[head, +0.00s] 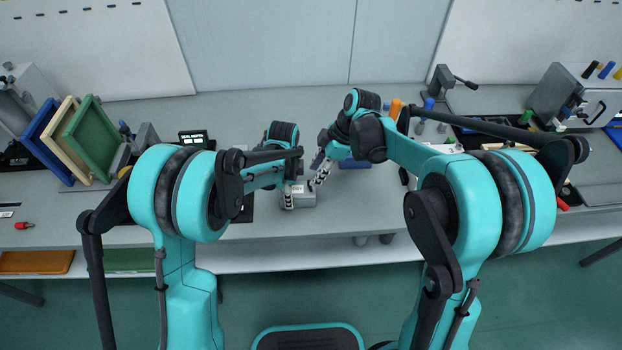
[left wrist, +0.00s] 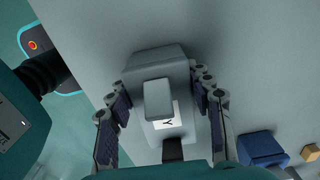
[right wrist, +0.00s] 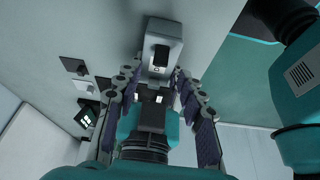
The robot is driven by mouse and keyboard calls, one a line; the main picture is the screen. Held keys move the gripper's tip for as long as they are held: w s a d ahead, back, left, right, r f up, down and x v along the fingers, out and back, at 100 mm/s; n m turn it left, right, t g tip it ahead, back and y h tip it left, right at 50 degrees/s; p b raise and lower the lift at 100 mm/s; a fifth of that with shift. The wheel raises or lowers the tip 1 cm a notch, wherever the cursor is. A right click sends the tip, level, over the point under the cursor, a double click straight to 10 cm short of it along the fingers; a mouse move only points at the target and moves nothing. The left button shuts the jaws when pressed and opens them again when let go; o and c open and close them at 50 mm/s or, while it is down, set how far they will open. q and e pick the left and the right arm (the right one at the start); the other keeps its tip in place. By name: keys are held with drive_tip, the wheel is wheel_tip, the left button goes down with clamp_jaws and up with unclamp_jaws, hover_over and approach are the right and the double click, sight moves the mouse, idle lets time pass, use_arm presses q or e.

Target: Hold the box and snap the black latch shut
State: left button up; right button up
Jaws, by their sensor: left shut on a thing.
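The grey box (head: 302,200) sits near the bench's front edge in the head view. In the left wrist view the box (left wrist: 152,62) has a lighter raised block and a white label with a dark letter. A black part, likely the latch (left wrist: 172,150), shows at its lower end. My left gripper (head: 289,192) is shut on the box, a finger on each side. My right gripper (head: 321,176) is open beside the box's upper right. In the right wrist view the box (right wrist: 163,32) and a black latch part (right wrist: 160,56) lie just beyond its spread fingers. I cannot tell the latch's position.
Blue, cream and green frames (head: 90,140) stand at the left. A blue block (head: 354,164) lies behind the right gripper. A grey machine (head: 580,95) and loose tools fill the right. The bench edge is close in front of the box.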

drive_tip(key=shift+x, duration=2.3)
clamp_jaws()
